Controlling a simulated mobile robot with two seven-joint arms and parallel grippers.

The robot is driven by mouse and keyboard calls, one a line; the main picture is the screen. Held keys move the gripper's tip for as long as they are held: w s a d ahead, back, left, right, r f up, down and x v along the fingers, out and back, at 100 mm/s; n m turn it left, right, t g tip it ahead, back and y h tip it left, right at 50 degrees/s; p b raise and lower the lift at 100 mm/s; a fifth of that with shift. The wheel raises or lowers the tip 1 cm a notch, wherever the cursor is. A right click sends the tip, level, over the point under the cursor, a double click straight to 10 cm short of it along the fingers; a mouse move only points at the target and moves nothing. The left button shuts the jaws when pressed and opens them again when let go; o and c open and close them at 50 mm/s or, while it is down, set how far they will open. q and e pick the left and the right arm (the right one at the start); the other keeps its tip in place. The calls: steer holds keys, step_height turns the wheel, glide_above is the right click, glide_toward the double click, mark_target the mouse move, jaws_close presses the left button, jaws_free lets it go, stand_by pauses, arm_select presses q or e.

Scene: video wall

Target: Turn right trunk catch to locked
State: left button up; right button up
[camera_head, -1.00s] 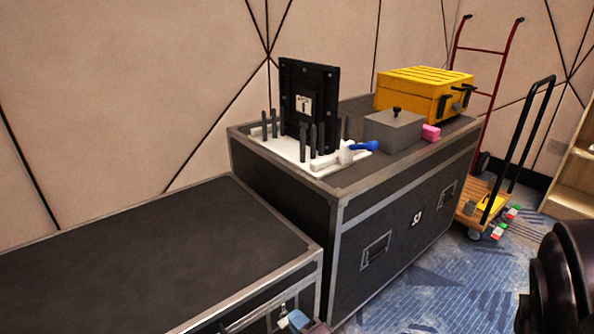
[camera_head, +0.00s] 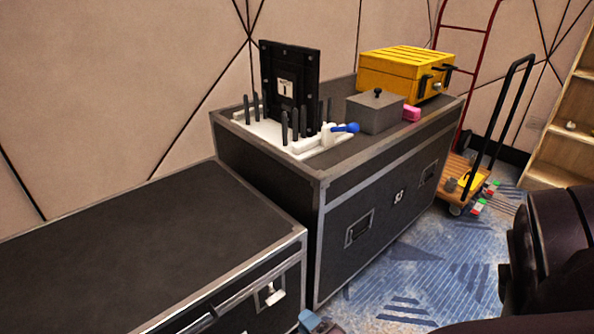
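A low black trunk (camera_head: 130,245) with metal edges fills the lower left of the head view. A silver catch (camera_head: 270,293) sits on its front face near the right corner. Whether it is locked is too small to tell. A small blue-grey piece at the bottom edge appears to be the tip of my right gripper (camera_head: 316,322). It is just right of and below the catch, apart from it in the picture. The rest of that gripper is cut off, so its opening is hidden. My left gripper is not in view.
A taller black case (camera_head: 335,225) stands right of the trunk, carrying a white tool rack (camera_head: 300,148), a grey box (camera_head: 375,113) and a yellow case (camera_head: 405,72). A hand truck (camera_head: 460,180) stands behind. Blue carpet (camera_head: 400,275) is open in front. My dark arm is at right.

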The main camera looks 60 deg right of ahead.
steer(key=shift+v, duration=1)
